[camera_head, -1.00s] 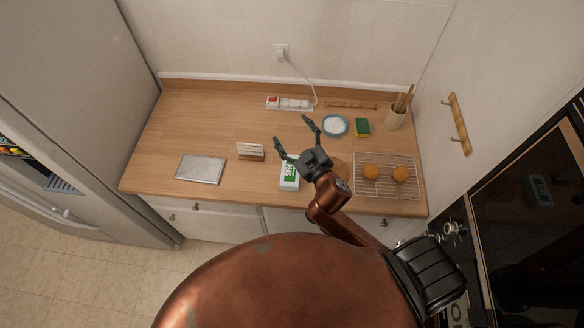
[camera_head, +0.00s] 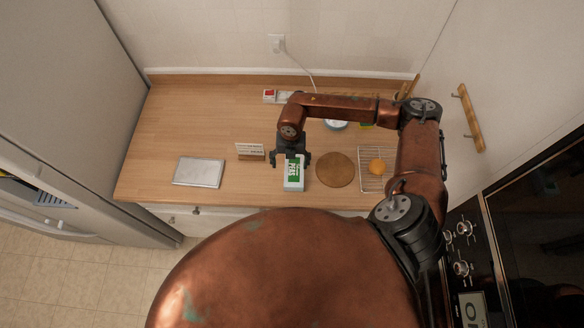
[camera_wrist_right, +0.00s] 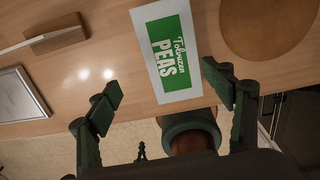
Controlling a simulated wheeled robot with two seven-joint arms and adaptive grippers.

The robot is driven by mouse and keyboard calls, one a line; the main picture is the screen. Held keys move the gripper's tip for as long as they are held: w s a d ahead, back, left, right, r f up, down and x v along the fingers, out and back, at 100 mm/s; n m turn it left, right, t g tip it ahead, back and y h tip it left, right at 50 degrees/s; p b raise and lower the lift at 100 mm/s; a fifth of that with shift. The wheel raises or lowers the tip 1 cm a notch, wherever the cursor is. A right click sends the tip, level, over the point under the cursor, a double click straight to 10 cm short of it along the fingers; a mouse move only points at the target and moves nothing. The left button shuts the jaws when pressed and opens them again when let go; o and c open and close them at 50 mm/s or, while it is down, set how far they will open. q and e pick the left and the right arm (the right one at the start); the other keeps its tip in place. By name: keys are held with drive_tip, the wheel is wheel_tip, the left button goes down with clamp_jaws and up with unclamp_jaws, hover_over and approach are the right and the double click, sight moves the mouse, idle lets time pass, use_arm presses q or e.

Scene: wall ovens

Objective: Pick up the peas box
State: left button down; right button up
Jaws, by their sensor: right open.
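The peas box (camera_head: 293,175) is a white and green box on the wooden counter near its front edge. In the right wrist view the peas box (camera_wrist_right: 169,52) lies ahead of the fingers, with its "PEAS" label facing the camera. My right gripper (camera_head: 290,163) is above the box in the head view, fingers pointing down. In the right wrist view my right gripper (camera_wrist_right: 160,92) is open, its fingers apart to the left and right of the box's near end, with nothing held. Whether the fingers reach down to the box's height is unclear. My left gripper is not in view.
A round brown board (camera_head: 335,169) lies close right of the box, and a wire rack (camera_head: 371,183) with a bun lies beyond it. A small sign (camera_head: 250,151) and a silver tray (camera_head: 199,172) are to the left. The counter's back left (camera_head: 190,115) is clear.

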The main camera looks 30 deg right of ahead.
sight(294, 169)
drive_tip(key=shift+d+f+p, duration=0.4)
drive_tip(key=shift+d+f, duration=0.35)
drive_tip(key=shift+f, duration=0.35)
drive_tip(key=f+p, duration=0.1)
drive_tip(key=f, duration=0.1)
drive_tip(key=f+p, duration=0.1)
drive_tip(key=f, duration=0.2)
drive_tip(key=shift+s+d, duration=0.15)
drive_tip(key=shift+s, duration=0.05)
drive_tip(key=shift+f, duration=0.25)
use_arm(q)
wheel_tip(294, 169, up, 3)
use_arm(e)
drive_tip(key=shift+c, duration=0.6)
drive_tip(key=c, duration=1.4)
drive_tip(key=shift+c, duration=0.9)
drive_tip(key=shift+w+r, duration=0.1)
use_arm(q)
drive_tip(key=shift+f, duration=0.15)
use_arm(e)
drive_tip(key=shift+r, duration=0.1)
